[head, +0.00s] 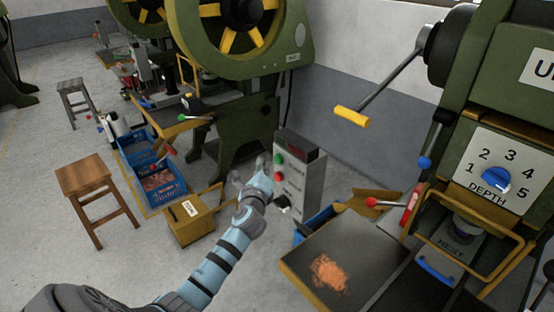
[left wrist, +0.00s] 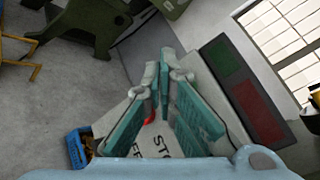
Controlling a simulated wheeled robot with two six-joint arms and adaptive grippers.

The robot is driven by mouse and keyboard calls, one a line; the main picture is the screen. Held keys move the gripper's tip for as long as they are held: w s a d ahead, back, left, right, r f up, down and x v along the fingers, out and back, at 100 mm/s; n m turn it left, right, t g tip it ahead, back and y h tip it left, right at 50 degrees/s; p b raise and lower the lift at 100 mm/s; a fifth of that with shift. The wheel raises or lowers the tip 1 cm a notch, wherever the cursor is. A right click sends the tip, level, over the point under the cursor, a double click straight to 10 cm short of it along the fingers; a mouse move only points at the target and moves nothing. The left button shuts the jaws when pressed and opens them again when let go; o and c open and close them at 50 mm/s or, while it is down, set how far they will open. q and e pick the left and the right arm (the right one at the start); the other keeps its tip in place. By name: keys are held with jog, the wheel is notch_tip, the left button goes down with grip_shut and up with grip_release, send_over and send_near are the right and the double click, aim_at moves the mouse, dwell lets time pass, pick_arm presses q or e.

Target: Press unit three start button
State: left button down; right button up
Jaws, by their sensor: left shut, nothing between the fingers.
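A grey control box (head: 302,185) stands on the floor between two green presses. My left gripper (head: 262,161) is in front of this face, left of the buttons; contact cannot be told. In the left wrist view its teal fingers (left wrist: 165,62) are shut and empty. A sliver of red button (left wrist: 149,118) shows behind them, beside partly hidden STOP lettering (left wrist: 161,146). The green button is hidden there. No unit number is readable on the box. My right gripper is not in view.
The right press has a depth dial (head: 495,179), a yellow-handled lever (head: 351,116) and a tray (head: 301,264) with copper bits. A yellow box (head: 197,220), a wooden stool (head: 84,175) and blue crates (head: 160,187) stand left. Floor between them is open.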

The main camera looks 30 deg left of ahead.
pick_arm(q)
jog(key=s, duration=0.1)
jog(key=s+a+p, duration=0.1)
jog(key=s, duration=0.1)
jog(key=shift+s+r, duration=0.1)
jog(key=shift+s, duration=0.15)
dwell(0.6)
jog(key=s+d+f+n+g+h, duration=0.2)
jog(key=s+f+n, duration=0.25)
jog(key=f, duration=0.55)
jog(key=s+d+f+n+g+h, duration=0.15)
jog(key=s+f+n, duration=0.3)
jog(key=f, duration=0.65)
jog(key=s+d+f+n+g+h, duration=0.1)
jog(key=s+f+n+g+h, duration=0.3)
jog(key=f, duration=0.6)
jog(key=s+d+f+n+g, duration=0.2)
jog(key=s+f, duration=0.3)
jog(key=s, duration=0.6)
jog(key=s+d+f+n+g, duration=0.2)
jog(key=s+d+f, duration=0.3)
jog(key=s, duration=0.7)
jog(key=s+d+f+n+g, duration=0.2)
jog(key=s+f, duration=0.4)
jog(key=s, duration=0.6)
jog(key=shift+d+f+n, duration=0.3)
jog(key=shift+d+n, duration=0.3)
jog(key=shift+d, duration=0.5)
